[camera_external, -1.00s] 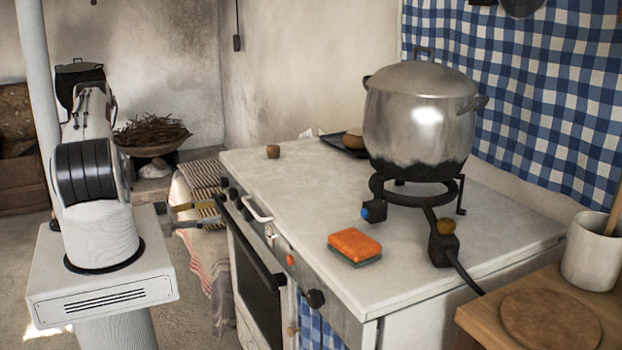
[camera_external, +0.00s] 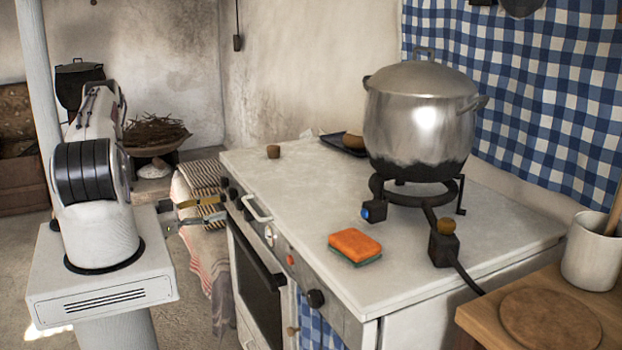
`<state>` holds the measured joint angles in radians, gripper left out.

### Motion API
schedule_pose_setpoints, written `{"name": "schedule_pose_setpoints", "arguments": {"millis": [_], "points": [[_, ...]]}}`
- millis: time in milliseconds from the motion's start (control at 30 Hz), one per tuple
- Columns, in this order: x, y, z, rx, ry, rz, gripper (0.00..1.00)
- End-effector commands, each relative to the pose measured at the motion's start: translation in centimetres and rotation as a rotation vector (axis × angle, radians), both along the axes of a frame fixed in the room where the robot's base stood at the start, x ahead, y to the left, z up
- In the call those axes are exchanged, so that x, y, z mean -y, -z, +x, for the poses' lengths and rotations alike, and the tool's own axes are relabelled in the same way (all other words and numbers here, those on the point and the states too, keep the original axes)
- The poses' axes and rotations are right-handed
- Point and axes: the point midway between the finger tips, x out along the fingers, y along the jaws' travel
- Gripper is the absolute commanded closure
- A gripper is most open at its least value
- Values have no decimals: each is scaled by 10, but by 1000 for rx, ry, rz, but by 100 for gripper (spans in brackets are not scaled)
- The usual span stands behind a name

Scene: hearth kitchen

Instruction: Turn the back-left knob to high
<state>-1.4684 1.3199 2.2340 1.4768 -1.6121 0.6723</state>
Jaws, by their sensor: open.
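I cannot tell from this view which one is the back-left knob, and no setting marks can be read. My gripper (camera_external: 226,208) is open and empty, its two fingers pointing right toward the far-end knobs. The fingertips are very near the panel; whether they touch a knob cannot be told.
A large pot (camera_external: 418,120) stands on a burner ring on top. An orange sponge (camera_external: 354,245) lies near the front edge. A cloth-covered seat (camera_external: 205,180) is behind my gripper.

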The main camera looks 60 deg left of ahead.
Motion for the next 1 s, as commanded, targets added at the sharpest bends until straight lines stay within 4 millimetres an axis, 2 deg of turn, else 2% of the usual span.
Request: {"name": "schedule_pose_setpoints", "arguments": {"millis": [600,1000], "points": [[1,0,48,0,3,1,57],[0,0,60,0,0,0,57]]}}
